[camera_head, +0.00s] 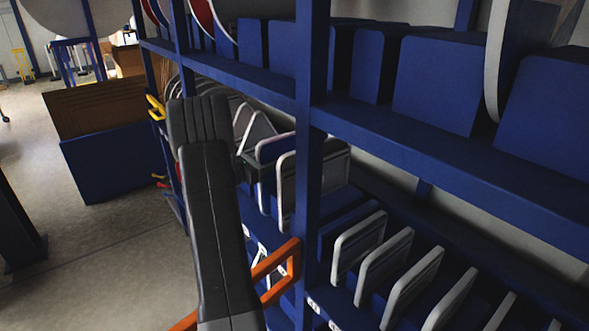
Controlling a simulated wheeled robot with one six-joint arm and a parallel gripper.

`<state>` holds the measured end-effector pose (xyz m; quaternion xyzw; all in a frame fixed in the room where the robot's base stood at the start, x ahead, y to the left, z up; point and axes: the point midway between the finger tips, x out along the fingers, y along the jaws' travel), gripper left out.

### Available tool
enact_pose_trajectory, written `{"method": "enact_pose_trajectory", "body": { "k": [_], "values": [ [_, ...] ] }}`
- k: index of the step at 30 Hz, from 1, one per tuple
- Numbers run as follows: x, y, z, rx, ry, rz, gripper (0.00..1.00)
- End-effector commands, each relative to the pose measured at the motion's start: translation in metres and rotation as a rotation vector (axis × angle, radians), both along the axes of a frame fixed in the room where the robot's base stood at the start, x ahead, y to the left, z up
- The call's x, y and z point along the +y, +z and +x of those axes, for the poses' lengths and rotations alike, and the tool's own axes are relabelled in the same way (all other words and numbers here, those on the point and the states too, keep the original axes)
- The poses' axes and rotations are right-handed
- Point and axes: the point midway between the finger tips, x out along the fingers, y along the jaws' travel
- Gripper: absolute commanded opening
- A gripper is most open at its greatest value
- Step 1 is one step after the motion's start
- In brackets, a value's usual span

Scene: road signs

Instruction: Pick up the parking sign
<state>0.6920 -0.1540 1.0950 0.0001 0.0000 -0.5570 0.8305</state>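Several square signs with rounded, pale edges stand upright in the blue rack, seen edge-on and from the grey back. Their faces are turned away, so I cannot tell which is the parking sign. One sign (286,188) stands just right of my gripper, partly behind a blue post, with another pale-edged sign (263,150) close to its left. My gripper (256,158) is a dark shape at the end of my arm, at the rack beside these signs. The fingertips are small and dark against the signs; I cannot tell whether they touch one or are open.
The blue rack's upright post (311,60) and upper shelf (450,150) bound the space right of my gripper. More square signs (410,288) stand in a row at lower right. An orange frame (277,268) juts out below. A blue bin (115,160) with brown boards stands left; floor before it is clear.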

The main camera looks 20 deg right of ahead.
Motion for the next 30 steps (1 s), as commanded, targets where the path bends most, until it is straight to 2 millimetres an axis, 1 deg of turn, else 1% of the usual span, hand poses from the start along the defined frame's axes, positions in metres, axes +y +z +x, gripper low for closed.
{"method": "enact_pose_trajectory", "body": {
  "k": [2, 6, 8, 30],
  "values": [
    [0.0004, -0.0003, -0.0001, 0.0, 0.0, 0.0, 0.4],
    [0.0006, -0.0002, -0.0002, 0.0, 0.0, 0.0, 0.12],
    [0.0006, -0.0002, -0.0002, 0.0, 0.0, 0.0, 0.01],
    [0.0009, 0.0002, -0.0002, 0.0, 0.001, 0.0, 0.0]
  ]
}}
